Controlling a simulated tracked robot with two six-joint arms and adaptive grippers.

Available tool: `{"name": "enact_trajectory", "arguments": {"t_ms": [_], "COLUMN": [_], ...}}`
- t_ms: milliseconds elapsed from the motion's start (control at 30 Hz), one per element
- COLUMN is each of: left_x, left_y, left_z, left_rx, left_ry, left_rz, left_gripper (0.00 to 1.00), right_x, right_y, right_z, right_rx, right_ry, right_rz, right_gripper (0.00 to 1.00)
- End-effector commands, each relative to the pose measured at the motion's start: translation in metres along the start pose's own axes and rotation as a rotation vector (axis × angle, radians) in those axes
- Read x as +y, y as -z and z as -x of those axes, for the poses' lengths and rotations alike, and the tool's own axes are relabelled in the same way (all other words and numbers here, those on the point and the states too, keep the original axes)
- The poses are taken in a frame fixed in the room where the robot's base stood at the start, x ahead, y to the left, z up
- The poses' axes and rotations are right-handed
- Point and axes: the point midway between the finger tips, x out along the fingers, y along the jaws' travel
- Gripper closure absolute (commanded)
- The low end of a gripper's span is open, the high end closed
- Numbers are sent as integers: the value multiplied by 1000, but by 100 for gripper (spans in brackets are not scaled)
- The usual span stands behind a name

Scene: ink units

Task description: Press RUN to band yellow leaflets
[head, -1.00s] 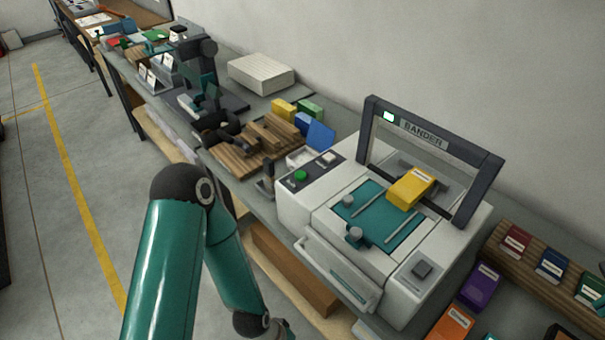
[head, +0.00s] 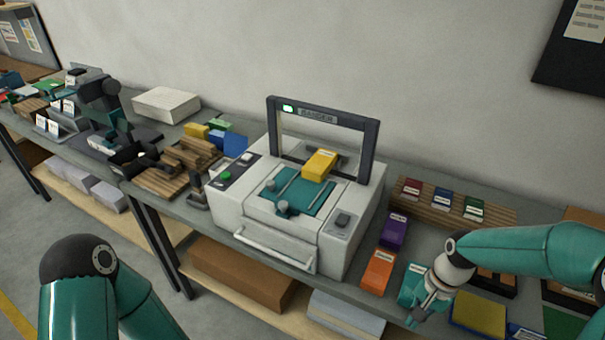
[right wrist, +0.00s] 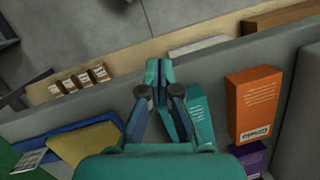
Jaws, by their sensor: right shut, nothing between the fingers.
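The white bander (head: 290,212) stands on the bench, with a dark arch over its teal bed and a small green-lit display on the arch. A yellow leaflet stack (head: 320,164) lies under the arch at the back of the bed. A green button (head: 225,175) sits on the dark panel at the machine's left, beside a pale button; any RUN label is unreadable. My right gripper (head: 413,318) is shut and empty, right of the bander at the bench's front. It also shows in the right wrist view (right wrist: 158,72). My left gripper is outside the view.
Orange (head: 378,272), purple (head: 394,229) and teal (head: 411,285) packs lie between the bander and my right gripper. A wooden rack (head: 440,211) of packs stands behind them.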

Motion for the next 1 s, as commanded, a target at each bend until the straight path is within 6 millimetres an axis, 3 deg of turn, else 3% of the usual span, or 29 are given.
{"name": "enact_trajectory", "arguments": {"t_ms": [367,633,800,1000], "left_x": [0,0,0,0], "left_y": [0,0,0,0], "left_z": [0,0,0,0], "left_rx": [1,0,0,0], "left_ry": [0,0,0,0], "left_rz": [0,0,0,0], "left_gripper": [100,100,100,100], "right_x": [-16,-7,6,13], "right_y": [-42,-105,-132,-139], "right_z": [-88,-166,-188,-193], "right_rx": [-21,17,66,91], "right_ry": [98,185,199,201], "right_rz": [216,438,540,576], "right_gripper": [100,100,100,100]}}
